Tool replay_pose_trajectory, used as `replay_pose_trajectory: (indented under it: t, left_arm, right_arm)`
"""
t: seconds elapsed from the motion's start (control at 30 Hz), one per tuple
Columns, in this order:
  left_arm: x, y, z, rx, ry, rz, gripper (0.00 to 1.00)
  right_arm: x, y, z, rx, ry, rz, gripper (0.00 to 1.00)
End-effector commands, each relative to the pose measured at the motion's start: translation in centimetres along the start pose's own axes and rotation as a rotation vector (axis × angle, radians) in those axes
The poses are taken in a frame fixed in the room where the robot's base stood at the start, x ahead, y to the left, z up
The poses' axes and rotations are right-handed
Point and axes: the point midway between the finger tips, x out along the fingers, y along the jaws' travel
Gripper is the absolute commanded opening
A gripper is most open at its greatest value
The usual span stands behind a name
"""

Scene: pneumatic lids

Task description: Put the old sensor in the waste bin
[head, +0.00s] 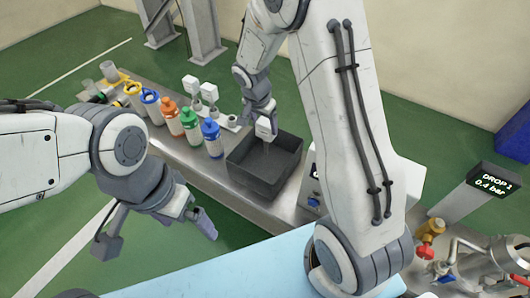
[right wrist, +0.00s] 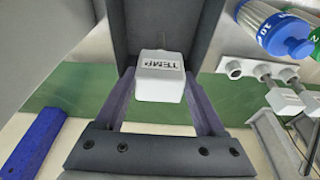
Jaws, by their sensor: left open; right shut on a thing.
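The old sensor is a small white block (right wrist: 160,84) marked TEMP in the right wrist view. My right gripper (right wrist: 160,100) is shut on it. In the head view the white sensor (head: 265,128) hangs from my right gripper (head: 262,108), over the dark grey open bin (head: 262,178). The bin stands on the metal bench, and its inside looks empty. In the right wrist view a dark bin wall (right wrist: 150,25) is beyond the sensor. My left gripper (head: 160,236) is open and empty, in front of the bench at the left.
Bottles with blue (head: 210,130), green (head: 186,115) and orange (head: 168,103) caps stand left of the bin. White sensors on a fitting rack (head: 205,90) stand behind them. A display post (head: 490,185) reads DROP 2, 0.4 bar, with valves below it.

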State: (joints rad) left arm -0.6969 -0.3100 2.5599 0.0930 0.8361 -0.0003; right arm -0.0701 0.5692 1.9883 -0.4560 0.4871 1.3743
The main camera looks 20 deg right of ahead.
Motion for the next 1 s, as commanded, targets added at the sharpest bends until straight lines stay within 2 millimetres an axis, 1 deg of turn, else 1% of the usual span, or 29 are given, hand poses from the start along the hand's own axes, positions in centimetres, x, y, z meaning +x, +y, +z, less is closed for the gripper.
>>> replay_pose_trajectory:
  t: [0.03, 0.1, 0.33, 0.5, 0.57, 0.77, 0.93, 0.97, 1.0]
  left_arm:
    - [0.3, 0.0, 0.0, 0.0, 0.0, 0.0, 1.0]
    - [0.4, 0.0, 0.0, 0.0, 0.0, 0.0, 1.0]
    - [0.8, -0.1, 0.0, 0.0, 0.0, 0.0, 1.0]
    - [1.4, -0.1, 0.1, 0.0, 0.0, 0.0, 1.0]
    - [1.4, -0.1, 0.1, 0.0, 0.0, 0.0, 1.0]
    - [1.3, -0.1, 0.1, 0.0, 0.0, 0.0, 1.0]
    - [1.9, -0.1, 0.1, 0.0, 0.0, 0.0, 1.0]
    - [1.8, -0.1, 0.1, 0.0, 0.0, 0.0, 1.0]
    - [1.7, -0.1, 0.1, 0.0, 0.0, 0.0, 1.0]
  right_arm:
    - [1.1, 0.1, 0.3, -0.001, -0.002, 0.003, 0.14]
    - [2.0, 0.1, 0.6, -0.001, -0.002, 0.002, 0.14]
    - [3.8, 0.1, 1.0, -0.001, -0.001, 0.002, 0.14]
    - [6.2, 0.1, 1.6, -0.001, -0.001, 0.002, 0.14]
    - [6.5, 0.0, 1.6, -0.001, 0.0, 0.0, 0.14]
    - [6.4, 0.0, 1.6, 0.001, 0.001, -0.001, 0.14]
    - [6.8, 0.0, 1.7, 0.0, 0.001, -0.001, 0.14]
    - [6.7, 0.0, 1.7, 0.0, 0.0, 0.0, 0.8]
    - [6.7, 0.0, 1.7, -0.001, 0.0, 0.0, 0.95]
